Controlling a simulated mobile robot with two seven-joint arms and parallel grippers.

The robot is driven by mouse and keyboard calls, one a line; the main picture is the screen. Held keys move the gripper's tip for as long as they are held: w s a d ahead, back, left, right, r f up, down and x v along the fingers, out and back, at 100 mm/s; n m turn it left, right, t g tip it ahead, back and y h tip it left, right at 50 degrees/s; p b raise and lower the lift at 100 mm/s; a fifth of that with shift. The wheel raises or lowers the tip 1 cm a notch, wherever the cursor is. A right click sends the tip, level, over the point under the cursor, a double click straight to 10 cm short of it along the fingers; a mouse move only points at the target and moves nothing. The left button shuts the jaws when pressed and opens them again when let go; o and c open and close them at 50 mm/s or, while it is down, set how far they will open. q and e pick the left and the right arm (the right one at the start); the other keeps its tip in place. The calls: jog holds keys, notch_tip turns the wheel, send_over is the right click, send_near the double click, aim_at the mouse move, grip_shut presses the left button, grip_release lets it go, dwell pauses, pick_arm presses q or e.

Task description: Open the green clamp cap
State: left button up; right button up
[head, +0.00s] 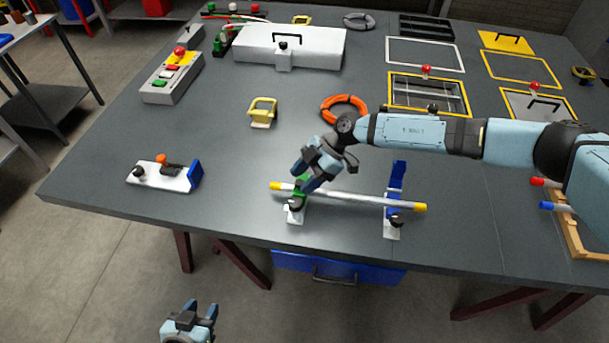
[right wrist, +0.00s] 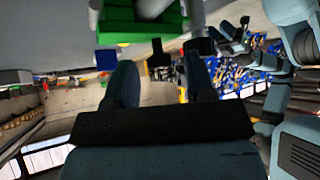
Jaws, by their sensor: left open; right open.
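The green clamp (head: 298,203) stands near the table's front edge on a white base with a black knob. Its green cap (head: 300,187) is partly hidden by my right gripper (head: 304,178), so I cannot tell how far it is open. A silver rod (head: 345,197) with yellow ends lies across this clamp and the blue clamp (head: 394,212). In the right wrist view the green part (right wrist: 140,22) is just beyond my right gripper's fingertips (right wrist: 158,62). The fingers are apart with nothing between them. My left gripper (head: 200,312) is open and empty, below the table's front edge.
The blue clamp's cap (head: 397,178) stands upright. A white block with a blue end (head: 165,177) lies to the left. A yellow clamp-like part (head: 262,112) and an orange ring (head: 344,106) lie behind.

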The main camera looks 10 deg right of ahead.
grip_shut()
